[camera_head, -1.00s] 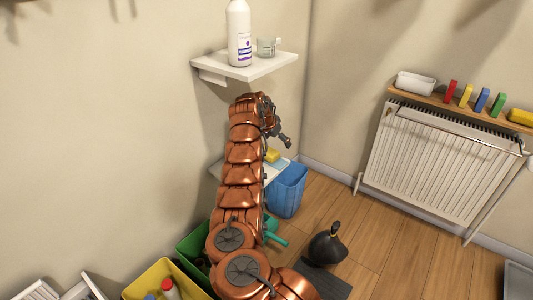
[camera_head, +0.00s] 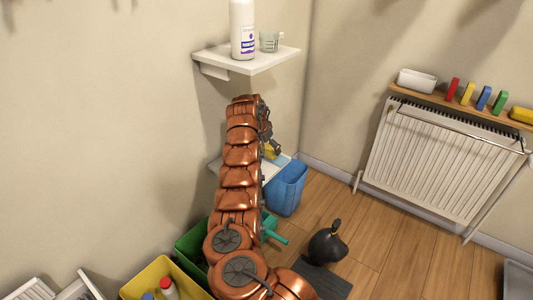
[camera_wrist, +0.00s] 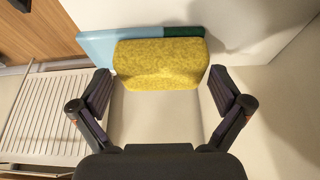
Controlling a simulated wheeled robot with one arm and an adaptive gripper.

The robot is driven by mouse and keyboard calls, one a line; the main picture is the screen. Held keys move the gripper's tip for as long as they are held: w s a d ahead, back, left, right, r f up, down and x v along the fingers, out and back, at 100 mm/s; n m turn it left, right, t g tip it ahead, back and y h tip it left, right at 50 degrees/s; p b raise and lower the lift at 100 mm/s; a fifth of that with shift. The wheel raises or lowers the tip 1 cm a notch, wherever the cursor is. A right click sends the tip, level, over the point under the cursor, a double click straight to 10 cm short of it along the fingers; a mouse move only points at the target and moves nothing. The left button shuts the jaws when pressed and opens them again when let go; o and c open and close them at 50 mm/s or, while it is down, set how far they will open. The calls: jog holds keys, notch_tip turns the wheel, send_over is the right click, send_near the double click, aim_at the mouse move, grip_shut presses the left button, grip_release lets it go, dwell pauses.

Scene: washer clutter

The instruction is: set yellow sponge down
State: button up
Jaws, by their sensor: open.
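The yellow sponge (camera_wrist: 160,64) lies between the fingertips in the wrist view, beside a light blue strip with a dark green part (camera_wrist: 184,31) and a white surface (camera_wrist: 265,25). In the head view a bit of the sponge (camera_head: 270,151) shows at the low white shelf (camera_head: 278,167), partly hidden by my arm. My gripper (camera_wrist: 160,85) is open, with one finger close to each end of the sponge. I cannot tell whether they touch it. In the head view my gripper (camera_head: 272,147) is low over the shelf.
A blue bin (camera_head: 286,188) stands right of the shelf. A higher shelf (camera_head: 250,60) above holds a white bottle (camera_head: 242,30) and a clear cup (camera_head: 269,41).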

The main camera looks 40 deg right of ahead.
aim_at(270, 149)
jog(key=shift+x, duration=0.8)
jog(key=shift+a, duration=0.1)
jog(key=c, duration=0.8)
jog(key=shift+s+r+p, duration=0.2)
jog(key=shift+r+p, duration=0.1)
jog(key=shift+r, duration=0.1)
notch_tip(270, 149, up, 6)
jog(key=shift+r+p, duration=0.2)
jog(key=shift+p, duration=0.8)
jog(key=shift+s+f, duration=0.15)
jog(key=shift+s, duration=0.2)
jog(key=s+d+b, duration=0.2)
jog(key=s+b, duration=0.4)
jog(key=s+d+b, duration=0.2)
jog(key=s+b, duration=0.3)
jog(key=b, duration=0.1)
jog(key=s+d+b, duration=0.2)
jog(key=s+b, duration=0.4)
jog(key=shift+s+d, duration=0.25)
jog(key=shift+s, duration=0.1)
